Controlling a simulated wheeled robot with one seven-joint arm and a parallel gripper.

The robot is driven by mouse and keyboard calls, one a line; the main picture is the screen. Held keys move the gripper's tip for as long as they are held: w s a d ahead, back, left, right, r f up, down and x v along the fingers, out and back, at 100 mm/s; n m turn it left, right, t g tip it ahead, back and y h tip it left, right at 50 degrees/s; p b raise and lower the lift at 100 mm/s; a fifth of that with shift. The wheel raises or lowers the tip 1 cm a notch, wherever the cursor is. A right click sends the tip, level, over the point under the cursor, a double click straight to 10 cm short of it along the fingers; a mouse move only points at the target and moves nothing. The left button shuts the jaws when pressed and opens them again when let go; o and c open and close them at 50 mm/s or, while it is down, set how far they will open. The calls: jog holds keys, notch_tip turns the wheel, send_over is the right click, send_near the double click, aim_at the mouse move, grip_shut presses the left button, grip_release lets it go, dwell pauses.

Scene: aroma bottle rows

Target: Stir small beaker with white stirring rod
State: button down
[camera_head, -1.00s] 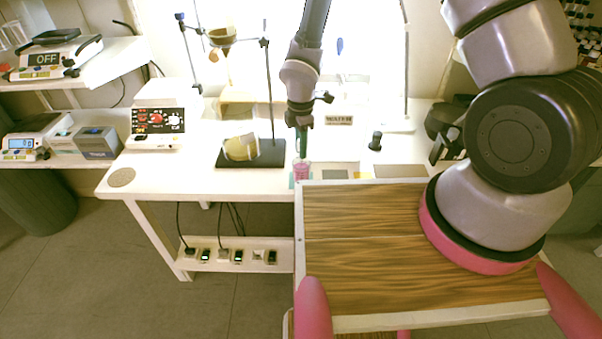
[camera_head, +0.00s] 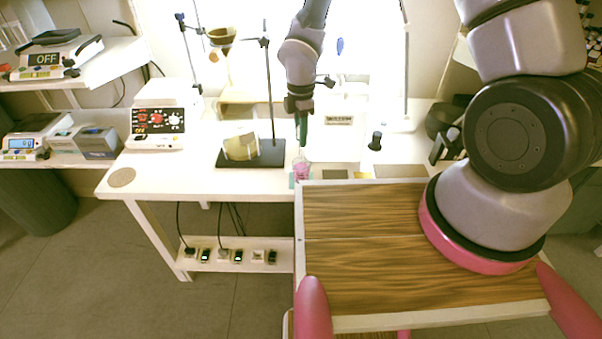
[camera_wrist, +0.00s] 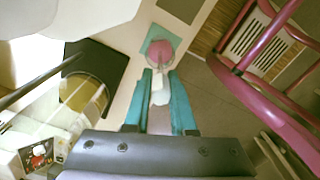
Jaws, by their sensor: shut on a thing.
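The small beaker (camera_head: 301,170) holds pink liquid and stands near the front edge of the white table. In the wrist view the beaker (camera_wrist: 160,48) stands on a teal mat (camera_wrist: 150,33). My gripper (camera_head: 302,140) is above the beaker, its teal fingers pointing down. In the wrist view the gripper (camera_wrist: 160,85) is shut on the white stirring rod (camera_wrist: 159,92), which points toward the beaker. The rod's lower tip overlaps the beaker's near side in that view; I cannot tell how deep it reaches.
A black-based stand (camera_head: 262,156) with a tilted yellowish vessel (camera_head: 241,147) is left of the beaker. A small black object (camera_head: 375,141) stands to the right. The wooden-topped platform (camera_head: 360,215) is in front.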

jog(key=shift+r, duration=2.45)
